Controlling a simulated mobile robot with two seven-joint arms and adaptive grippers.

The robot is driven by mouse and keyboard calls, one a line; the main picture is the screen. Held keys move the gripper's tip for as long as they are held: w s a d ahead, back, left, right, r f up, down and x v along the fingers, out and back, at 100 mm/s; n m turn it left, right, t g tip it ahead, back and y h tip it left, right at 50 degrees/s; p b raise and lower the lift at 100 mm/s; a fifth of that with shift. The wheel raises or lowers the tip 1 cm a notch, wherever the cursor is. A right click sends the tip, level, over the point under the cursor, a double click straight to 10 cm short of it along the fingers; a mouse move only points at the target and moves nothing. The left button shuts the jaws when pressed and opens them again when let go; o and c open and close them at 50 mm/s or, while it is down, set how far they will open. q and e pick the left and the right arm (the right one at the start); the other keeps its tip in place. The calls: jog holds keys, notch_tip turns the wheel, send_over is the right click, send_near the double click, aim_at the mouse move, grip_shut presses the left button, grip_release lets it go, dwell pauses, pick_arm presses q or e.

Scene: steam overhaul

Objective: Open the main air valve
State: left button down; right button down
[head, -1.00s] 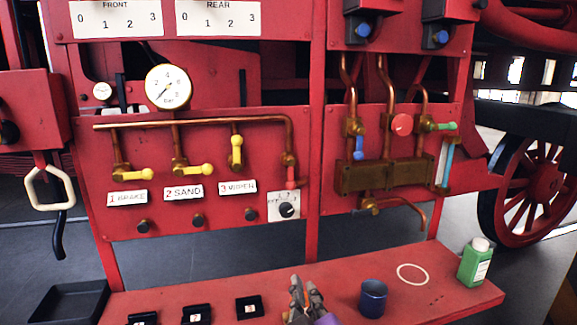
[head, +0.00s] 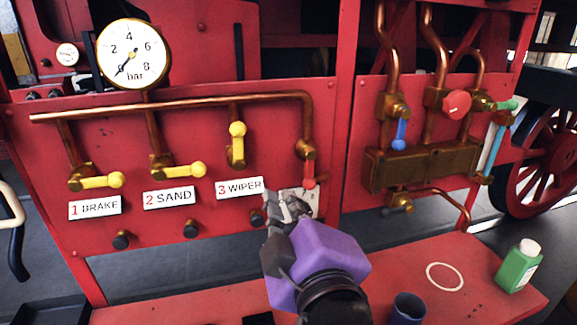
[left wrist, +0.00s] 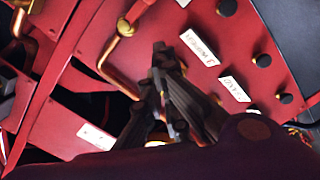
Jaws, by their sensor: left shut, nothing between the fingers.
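A copper air pipe (head: 190,108) runs along the red panel and bends down at its right end. There a brass valve with a red lever (head: 309,172) sits on it, the lever pointing down. No label naming the main air valve is readable. My right gripper is not in view.
Yellow levers stand above the labels BRAKE (head: 95,207), SAND (head: 168,197) and WIPER (head: 239,188); the first two are horizontal, the wiper one upright. A gauge (head: 134,54) is above. A blue cup (head: 407,309) and green bottle (head: 518,267) stand on the red bench (head: 385,262).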

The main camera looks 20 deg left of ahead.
aim_at(310, 170)
pick_arm(q)
jog(key=shift+a+r, duration=0.1)
jog(key=shift+r, duration=0.05)
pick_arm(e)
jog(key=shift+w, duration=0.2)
pick_arm(q)
jog(key=shift+s, duration=0.15)
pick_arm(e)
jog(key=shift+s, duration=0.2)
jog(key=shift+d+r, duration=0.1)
